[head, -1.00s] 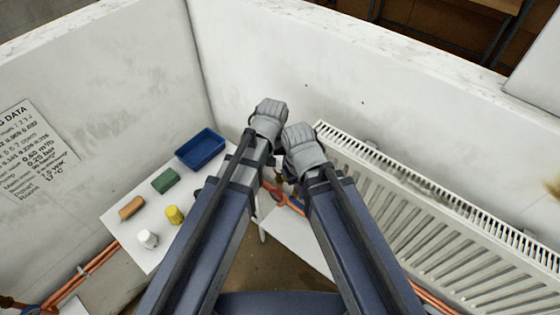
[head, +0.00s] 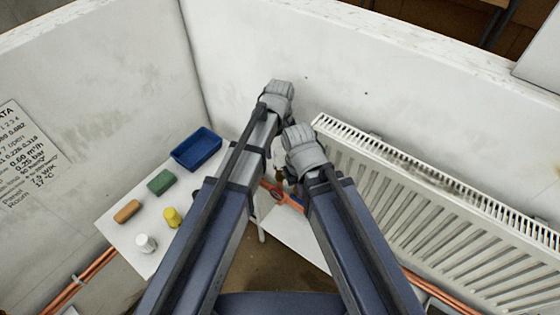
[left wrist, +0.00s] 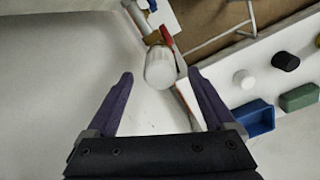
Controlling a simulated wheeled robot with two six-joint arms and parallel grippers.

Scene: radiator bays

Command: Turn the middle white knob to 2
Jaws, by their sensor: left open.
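In the left wrist view a white knob (left wrist: 160,70) on pipework stands near the wall, in the gap between my left gripper's fingertips. It looks ahead of the fingers, with no contact visible. I cannot tell from these views whether it is the middle knob, and its number marks are too small to read. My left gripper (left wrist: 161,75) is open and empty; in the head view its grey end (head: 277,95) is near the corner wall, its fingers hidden. My right gripper's grey end (head: 305,152) is beside the radiator, its jaws hidden.
A white radiator (head: 440,190) runs along the wall at the right. A white table (head: 108,220) at the left bears a blue tray (head: 196,149), a green block (head: 161,182), an orange block (head: 127,211), a yellow piece (head: 171,217) and a white piece (head: 146,243).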

